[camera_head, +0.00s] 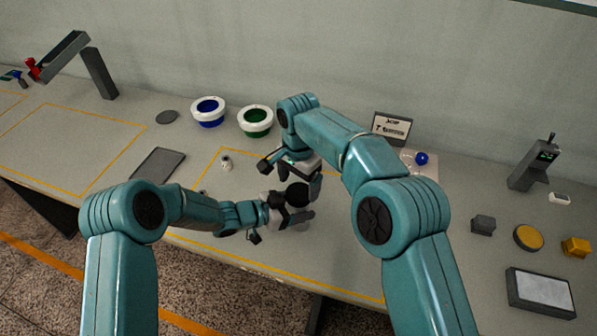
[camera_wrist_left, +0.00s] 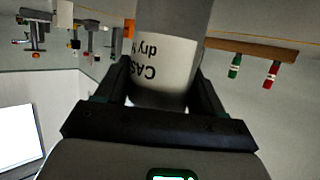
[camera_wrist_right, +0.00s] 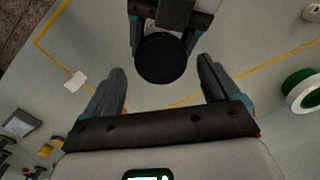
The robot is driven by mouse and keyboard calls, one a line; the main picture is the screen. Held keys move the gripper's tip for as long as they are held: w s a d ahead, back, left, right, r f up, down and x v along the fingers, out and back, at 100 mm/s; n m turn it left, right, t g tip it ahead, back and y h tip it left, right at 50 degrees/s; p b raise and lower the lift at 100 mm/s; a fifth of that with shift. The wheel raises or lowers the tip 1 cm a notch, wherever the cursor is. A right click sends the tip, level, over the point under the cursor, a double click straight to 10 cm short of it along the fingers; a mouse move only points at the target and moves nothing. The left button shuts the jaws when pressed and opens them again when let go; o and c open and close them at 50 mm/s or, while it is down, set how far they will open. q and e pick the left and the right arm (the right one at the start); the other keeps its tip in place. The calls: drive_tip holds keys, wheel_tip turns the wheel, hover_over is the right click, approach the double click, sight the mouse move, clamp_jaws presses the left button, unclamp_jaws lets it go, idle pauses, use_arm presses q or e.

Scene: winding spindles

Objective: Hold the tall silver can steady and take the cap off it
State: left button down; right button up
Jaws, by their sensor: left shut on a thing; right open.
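The tall silver can (camera_wrist_left: 170,20) stands between the fingers of my left gripper (camera_wrist_left: 163,85), which is shut on its labelled lower part. The label (camera_wrist_left: 160,62) reads upside down in the left wrist view. The round black cap (camera_wrist_right: 161,58) faces the right wrist camera and also shows in the head view (camera_head: 298,194). My right gripper (camera_wrist_right: 163,78) is open above the can, one finger on each side of the cap's line, with visible gaps. In the head view my right gripper (camera_head: 290,173) is just above the cap, and my left gripper (camera_head: 288,215) largely hides the can.
A small white-topped piece (camera_head: 226,162) and a dark flat tray (camera_head: 158,164) lie to the left. A sign (camera_head: 392,128), a blue ball (camera_head: 421,158) and several small blocks lie to the right.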

sight(299, 192)
drive_tip(key=shift+f, duration=1.6)
drive_tip(key=c, duration=1.1)
drive_tip(key=n, duration=0.3)
drive_tip(key=shift+n, duration=0.3)
drive_tip(key=o, duration=1.2)
drive_tip(key=shift+c, duration=0.2)
